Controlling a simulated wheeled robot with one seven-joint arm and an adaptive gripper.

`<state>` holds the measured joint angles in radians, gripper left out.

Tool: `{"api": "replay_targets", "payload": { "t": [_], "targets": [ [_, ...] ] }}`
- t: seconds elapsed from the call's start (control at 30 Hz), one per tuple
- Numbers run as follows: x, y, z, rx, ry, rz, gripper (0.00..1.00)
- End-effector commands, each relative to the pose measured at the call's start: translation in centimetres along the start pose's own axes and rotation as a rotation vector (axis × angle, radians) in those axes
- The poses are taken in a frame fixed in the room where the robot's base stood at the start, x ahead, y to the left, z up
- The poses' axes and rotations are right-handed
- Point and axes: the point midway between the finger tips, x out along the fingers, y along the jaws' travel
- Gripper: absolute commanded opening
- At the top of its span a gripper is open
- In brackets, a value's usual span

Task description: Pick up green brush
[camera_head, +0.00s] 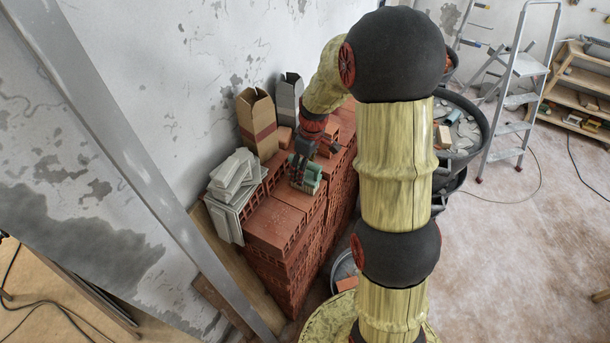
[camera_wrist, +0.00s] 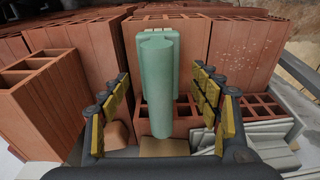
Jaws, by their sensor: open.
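The green brush (camera_wrist: 158,75) lies on the red bricks in the wrist view, its pale green body at the top and a rounded handle pointing toward me. My gripper (camera_wrist: 160,118) is open, with its yellow-padded fingers on either side of the handle and a gap on both sides. In the head view the green brush (camera_head: 311,176) sits on top of the brick stack, and my gripper (camera_head: 304,164) is right at it. The gripper partly hides the brush there.
The red brick stack (camera_head: 275,222) stands along the wall. Grey-white tiles (camera_head: 234,180) lie on its left end, and an open cardboard box (camera_head: 257,122) stands behind. Black buckets (camera_head: 478,112) with rubble and a stepladder (camera_head: 521,65) are at the right. Floor at the right is mostly clear.

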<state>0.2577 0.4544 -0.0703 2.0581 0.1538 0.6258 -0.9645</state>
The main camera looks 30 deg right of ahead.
Motion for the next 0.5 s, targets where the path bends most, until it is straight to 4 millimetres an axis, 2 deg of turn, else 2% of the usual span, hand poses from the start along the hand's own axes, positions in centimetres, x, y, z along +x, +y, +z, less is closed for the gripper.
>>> {"api": "replay_targets", "payload": {
  "t": [0.2, 0.5],
  "targets": [
    [2.3, 0.0, -0.1, 0.0, 0.0, 0.0, 0.63],
    [2.5, 0.0, -0.1, 0.0, 0.001, 0.002, 0.61]
  ]
}}
